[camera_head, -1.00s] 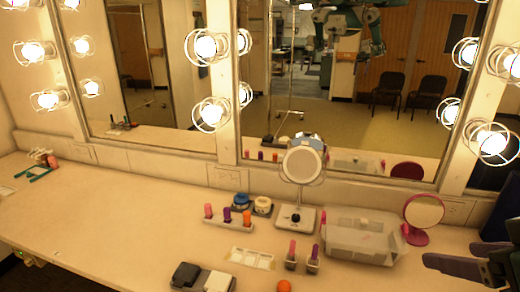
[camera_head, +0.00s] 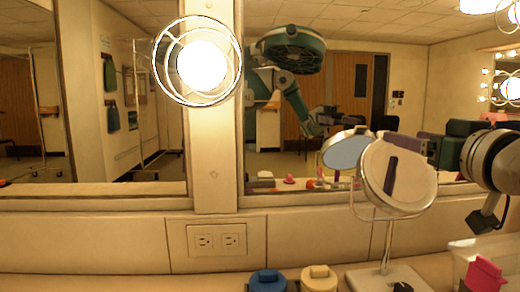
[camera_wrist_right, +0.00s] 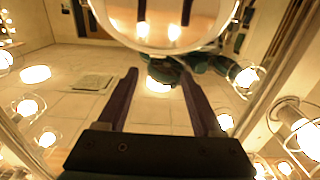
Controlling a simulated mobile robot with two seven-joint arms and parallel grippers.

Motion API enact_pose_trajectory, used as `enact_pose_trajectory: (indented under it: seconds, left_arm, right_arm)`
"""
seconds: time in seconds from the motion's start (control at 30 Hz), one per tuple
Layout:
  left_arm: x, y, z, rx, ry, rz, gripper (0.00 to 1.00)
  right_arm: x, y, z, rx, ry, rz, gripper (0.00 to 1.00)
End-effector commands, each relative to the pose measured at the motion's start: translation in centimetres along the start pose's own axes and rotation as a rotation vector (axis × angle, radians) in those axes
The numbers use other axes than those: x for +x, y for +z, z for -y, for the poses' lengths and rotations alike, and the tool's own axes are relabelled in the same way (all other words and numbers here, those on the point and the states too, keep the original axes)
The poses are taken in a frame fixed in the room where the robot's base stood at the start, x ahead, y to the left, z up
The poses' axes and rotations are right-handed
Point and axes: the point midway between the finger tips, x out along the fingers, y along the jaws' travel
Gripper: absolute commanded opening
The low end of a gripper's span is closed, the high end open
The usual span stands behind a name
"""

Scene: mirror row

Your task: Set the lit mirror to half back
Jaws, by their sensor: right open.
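The round mirror (camera_head: 412,190) stands on a wire yoke and a pale base (camera_head: 365,281) at the right of the head view. Its face looks tilted upward; the exact angle is hard to tell. In the right wrist view the mirror's lower part (camera_wrist_right: 160,38) fills the top middle, with dark finger reflections in it. My right gripper (camera_wrist_right: 158,73) is open and empty, its two purple fingers apart just short of the rim. In the head view my right gripper (camera_head: 427,143) is by the mirror's right edge, partly hidden. I cannot tell whether it touches. My left gripper is not in view.
A blue jar (camera_head: 268,281) and a cream jar (camera_head: 319,279) stand left of the mirror's base. A clear tub (camera_head: 467,250) and a pink thing (camera_head: 485,276) are at the right. A large wall mirror and a caged bulb (camera_head: 203,66) are behind.

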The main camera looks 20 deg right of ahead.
Motion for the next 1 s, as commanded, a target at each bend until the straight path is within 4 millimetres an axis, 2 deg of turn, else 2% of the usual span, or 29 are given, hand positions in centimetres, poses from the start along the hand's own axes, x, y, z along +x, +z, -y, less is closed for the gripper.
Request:
enact_pose_trajectory:
  seconds: [0.17, 0.4, 0.6, 0.8, 1.0]
  left_arm:
    - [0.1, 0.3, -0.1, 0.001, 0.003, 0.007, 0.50]
    - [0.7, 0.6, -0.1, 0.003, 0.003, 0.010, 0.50]
    - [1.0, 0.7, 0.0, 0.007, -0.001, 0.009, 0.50]
    - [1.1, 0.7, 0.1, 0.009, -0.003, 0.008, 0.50]
    - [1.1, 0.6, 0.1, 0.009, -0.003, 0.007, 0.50]
  right_arm:
    - [1.8, -0.2, -0.1, 0.001, 0.001, -0.003, 0.68]
    - [6.0, -0.1, 0.0, 0.001, 0.001, -0.002, 0.68]
    - [8.6, 0.0, 0.0, 0.001, 0.000, 0.000, 0.68]
    - [9.7, -0.1, 0.0, 0.000, 0.000, 0.000, 0.68]
    - [9.8, 0.0, 0.0, 0.000, -0.001, 0.001, 0.68]
